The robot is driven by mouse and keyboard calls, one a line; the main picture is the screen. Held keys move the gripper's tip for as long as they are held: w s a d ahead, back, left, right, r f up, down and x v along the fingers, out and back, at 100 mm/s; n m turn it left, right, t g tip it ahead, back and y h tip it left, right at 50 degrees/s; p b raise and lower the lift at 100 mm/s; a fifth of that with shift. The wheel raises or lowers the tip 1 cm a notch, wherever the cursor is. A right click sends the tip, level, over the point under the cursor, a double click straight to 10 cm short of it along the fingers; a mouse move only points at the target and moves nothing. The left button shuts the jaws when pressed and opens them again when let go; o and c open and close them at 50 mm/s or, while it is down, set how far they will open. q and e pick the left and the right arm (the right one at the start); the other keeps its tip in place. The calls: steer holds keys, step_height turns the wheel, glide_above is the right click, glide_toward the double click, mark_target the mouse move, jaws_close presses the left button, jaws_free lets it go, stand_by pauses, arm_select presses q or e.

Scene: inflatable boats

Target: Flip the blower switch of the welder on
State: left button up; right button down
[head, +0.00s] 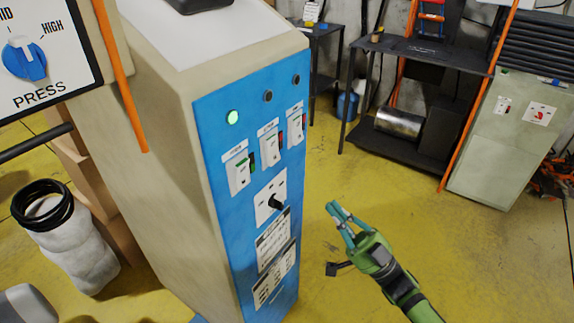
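The welder cabinet (150,120) is a tall beige box with a blue front panel (215,140). Three small switches with white plates sit on it: left (238,174), middle (269,146) and right (295,127). Each has green and red or dark parts beside it; their labels are too small to read, so I cannot tell which is the blower. Above them the left lamp (232,117) glows green and the other two are dark. My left gripper is out of view.
A black rotary knob (275,202) and label plates sit below the switches. A panel with a blue PRESS dial (24,60) is at upper left. Black shelving (420,150) and a grey-green cabinet (500,150) stand behind.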

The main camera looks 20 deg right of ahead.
mark_target(274, 155)
steer(key=p+x, duration=0.1)
steer(key=x, duration=0.3)
steer(key=w+f+p+x, duration=0.1)
steer(key=x, duration=0.3)
steer(key=f+p+x, duration=0.1)
steer(key=x, duration=0.3)
steer(key=shift+w+a+r+p, duration=0.2)
steer(key=shift+w+a+p, duration=0.1)
steer(key=shift+a, duration=0.15)
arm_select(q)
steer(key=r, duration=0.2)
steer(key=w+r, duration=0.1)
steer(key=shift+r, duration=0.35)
arm_select(e)
steer(key=shift+w+a+f, duration=0.1)
steer(key=shift+w+a, duration=0.2)
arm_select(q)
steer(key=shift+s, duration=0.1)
